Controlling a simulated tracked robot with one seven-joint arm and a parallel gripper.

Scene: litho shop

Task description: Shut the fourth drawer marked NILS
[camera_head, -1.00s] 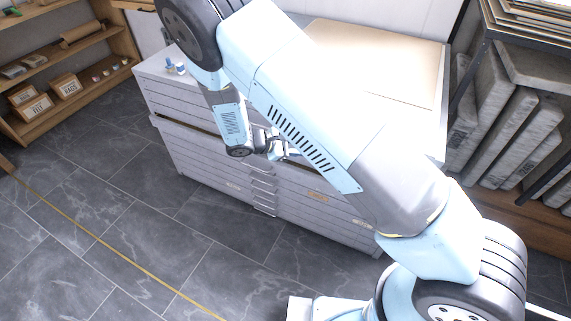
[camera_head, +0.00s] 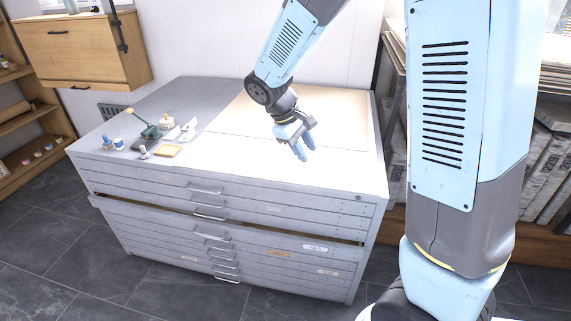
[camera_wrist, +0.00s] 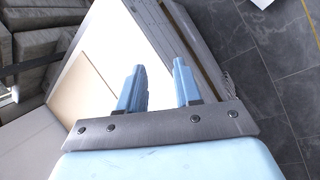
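The grey flat-file cabinet (camera_head: 150,180) stands in the middle of the head view with several shallow drawers. One drawer (camera_head: 140,214) stands out from the front, with a dark gap along its top edge; the others look flush. My gripper (camera_head: 303,151) is above the cabinet top, apart from the drawer. In the wrist view its two fingers (camera_wrist: 160,88) are apart with nothing between them.
Small bottles (camera_head: 112,143), a green-and-black tool (camera_head: 150,132) and an orange pad (camera_head: 167,151) lie on the cabinet top at left. A pale sheet (camera_head: 240,122) covers much of the top. Stone slabs (camera_head: 545,160) stand at right. The floor (camera_head: 50,255) in front is clear.

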